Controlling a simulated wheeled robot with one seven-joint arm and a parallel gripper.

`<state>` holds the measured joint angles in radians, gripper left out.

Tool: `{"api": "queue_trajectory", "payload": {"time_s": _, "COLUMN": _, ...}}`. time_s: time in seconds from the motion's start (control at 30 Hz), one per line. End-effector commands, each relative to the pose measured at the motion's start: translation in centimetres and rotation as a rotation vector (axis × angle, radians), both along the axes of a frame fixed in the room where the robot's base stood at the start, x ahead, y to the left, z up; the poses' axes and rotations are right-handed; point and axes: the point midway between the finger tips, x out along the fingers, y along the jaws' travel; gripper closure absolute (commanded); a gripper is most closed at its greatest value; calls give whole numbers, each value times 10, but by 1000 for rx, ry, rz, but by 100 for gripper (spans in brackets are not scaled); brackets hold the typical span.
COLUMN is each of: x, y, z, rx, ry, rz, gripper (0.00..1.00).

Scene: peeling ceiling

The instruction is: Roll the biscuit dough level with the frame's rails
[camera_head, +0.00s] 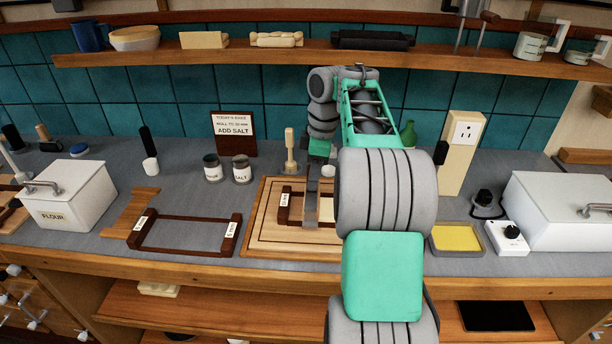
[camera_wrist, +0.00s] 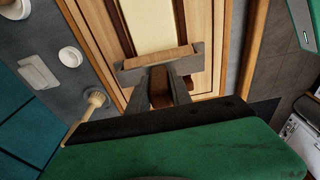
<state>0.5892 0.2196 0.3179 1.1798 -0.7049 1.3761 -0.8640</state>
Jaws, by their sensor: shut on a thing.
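The dough (camera_wrist: 148,22) is a pale cream strip between dark rails in the wrist view. The frame with these rails (camera_head: 283,208) lies on a wooden board (camera_head: 262,225) in the head view, partly hidden by my arm. My gripper (camera_wrist: 165,88) is shut on the brown handle of a tool that looks like a hand roller. Its wooden bar (camera_wrist: 157,58) sits in a grey yoke across the strip's near end. I cannot tell whether the bar touches the dough. My gripper also shows above the board in the head view (camera_head: 318,188).
A second dark frame (camera_head: 190,219) lies left of the board. Two labelled jars (camera_head: 212,168), a sign (camera_head: 233,132) and a wooden upright tool (camera_head: 290,152) stand behind. A flour bin (camera_head: 70,200) is at left. A yellow-filled tray (camera_head: 456,240) and a white box (camera_head: 560,215) are at right.

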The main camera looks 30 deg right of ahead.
Motion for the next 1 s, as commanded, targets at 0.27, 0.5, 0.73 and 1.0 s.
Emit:
{"api": "queue_trajectory", "payload": {"time_s": 0.27, "x": -9, "y": -12, "z": -2, "rx": 3, "ry": 4, "rz": 2, "gripper": 100}}
{"api": "queue_trajectory", "payload": {"time_s": 0.5, "x": -12, "y": -17, "z": -2, "rx": 3, "ry": 4, "rz": 0, "gripper": 100}}
{"api": "queue_trajectory", "payload": {"time_s": 0.73, "x": -27, "y": -39, "z": -2, "rx": 4, "ry": 5, "rz": -2, "gripper": 100}}
{"api": "queue_trajectory", "payload": {"time_s": 1.0, "x": -30, "y": -42, "z": -3, "rx": 3, "ry": 5, "rz": 1, "gripper": 100}}
